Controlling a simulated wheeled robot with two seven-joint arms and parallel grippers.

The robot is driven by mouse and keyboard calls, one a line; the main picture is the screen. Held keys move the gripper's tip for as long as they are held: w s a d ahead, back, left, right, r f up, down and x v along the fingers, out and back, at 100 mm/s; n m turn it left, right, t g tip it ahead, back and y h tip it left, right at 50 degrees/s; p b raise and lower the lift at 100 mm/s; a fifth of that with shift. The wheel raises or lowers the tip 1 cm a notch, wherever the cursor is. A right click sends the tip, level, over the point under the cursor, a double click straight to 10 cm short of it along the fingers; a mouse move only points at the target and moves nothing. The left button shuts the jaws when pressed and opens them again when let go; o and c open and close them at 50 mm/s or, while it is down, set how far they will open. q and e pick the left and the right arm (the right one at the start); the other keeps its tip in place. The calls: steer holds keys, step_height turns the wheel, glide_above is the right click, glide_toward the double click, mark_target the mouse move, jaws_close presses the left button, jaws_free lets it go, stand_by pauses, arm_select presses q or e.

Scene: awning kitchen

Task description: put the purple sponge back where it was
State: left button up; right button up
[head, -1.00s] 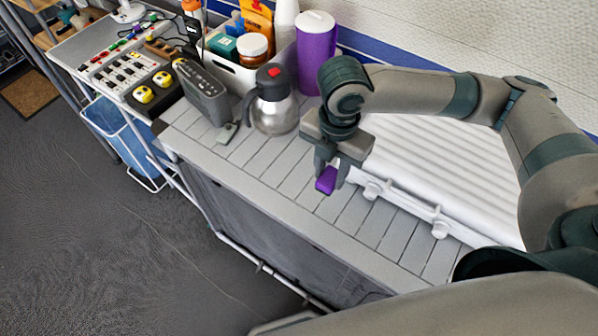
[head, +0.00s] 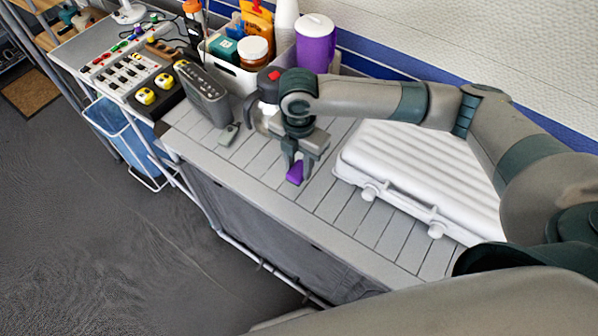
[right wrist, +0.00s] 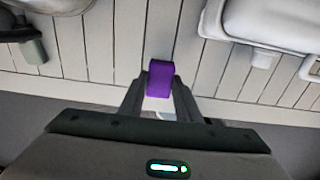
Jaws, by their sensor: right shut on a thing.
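The purple sponge (head: 295,174) is a small block between the fingers of my right gripper (head: 299,165), which is shut on it. In the right wrist view the purple sponge (right wrist: 160,76) sticks out from the fingertips of the right gripper (right wrist: 158,92), above grey slats. In the head view it is over the slatted counter (head: 262,160), towards its front edge. I cannot tell exactly how high above the slats it is. My left gripper is not in view.
A white ribbed case (head: 425,170) lies right of the gripper. A steel jug (head: 262,117), mostly hidden by my arm, stands behind. A grey radio-like device (head: 203,95) and a small grey-green object (head: 229,134) are to the left. Slats at front left are clear.

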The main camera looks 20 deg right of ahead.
mark_target(299, 169)
step_height(299, 169, down, 3)
steer(key=shift+r+p, duration=0.1)
steer(key=shift+p, duration=0.45)
steer(key=shift+f, duration=0.5)
steer(key=shift+f, duration=0.1)
steer(key=o, duration=1)
step_height(299, 169, up, 11)
steer(key=b, duration=0.3)
steer(key=shift+r, duration=0.65)
